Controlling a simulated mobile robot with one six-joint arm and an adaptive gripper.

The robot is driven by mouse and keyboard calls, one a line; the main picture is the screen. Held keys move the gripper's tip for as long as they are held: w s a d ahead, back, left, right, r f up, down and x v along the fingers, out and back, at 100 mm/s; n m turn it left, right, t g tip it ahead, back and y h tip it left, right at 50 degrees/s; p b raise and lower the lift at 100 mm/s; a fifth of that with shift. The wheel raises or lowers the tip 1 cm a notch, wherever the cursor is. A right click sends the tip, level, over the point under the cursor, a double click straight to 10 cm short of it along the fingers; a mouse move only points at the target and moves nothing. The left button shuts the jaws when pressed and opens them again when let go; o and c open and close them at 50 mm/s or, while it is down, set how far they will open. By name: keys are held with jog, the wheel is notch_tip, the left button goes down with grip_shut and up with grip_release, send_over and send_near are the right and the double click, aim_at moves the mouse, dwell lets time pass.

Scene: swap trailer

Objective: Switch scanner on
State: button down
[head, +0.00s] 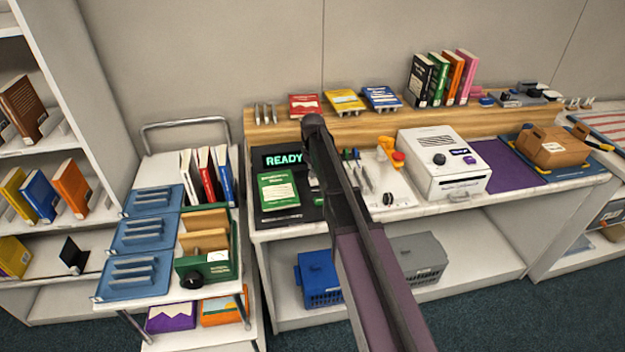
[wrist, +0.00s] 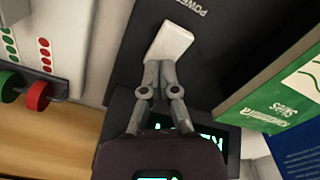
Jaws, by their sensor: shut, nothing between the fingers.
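The scanner (head: 290,214) is a black unit on the bench, with a green book (head: 279,190) lying on it. Its display (head: 284,159) reads READY in lit green letters. In the wrist view the display (wrist: 190,131) is partly covered by my gripper. A white switch (wrist: 172,40) sits on the dark panel beside a POWER label. My gripper (wrist: 161,66) is shut and empty, its fingertips right at the near end of the switch. I cannot tell whether they touch it. In the head view my arm hides the switch and the fingertips.
The green book (wrist: 270,90) stands close on the right in the wrist view. Red and green knobs (wrist: 38,95) are at left. A white machine (head: 443,165) and a purple mat (head: 507,164) lie right of my arm. A loaded cart (head: 152,172) stands left.

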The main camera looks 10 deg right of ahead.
jog(key=shift+r+p, duration=3)
jog(key=shift+r, duration=0.25)
jog(key=s+m, duration=0.6)
jog(key=s, duration=2.3)
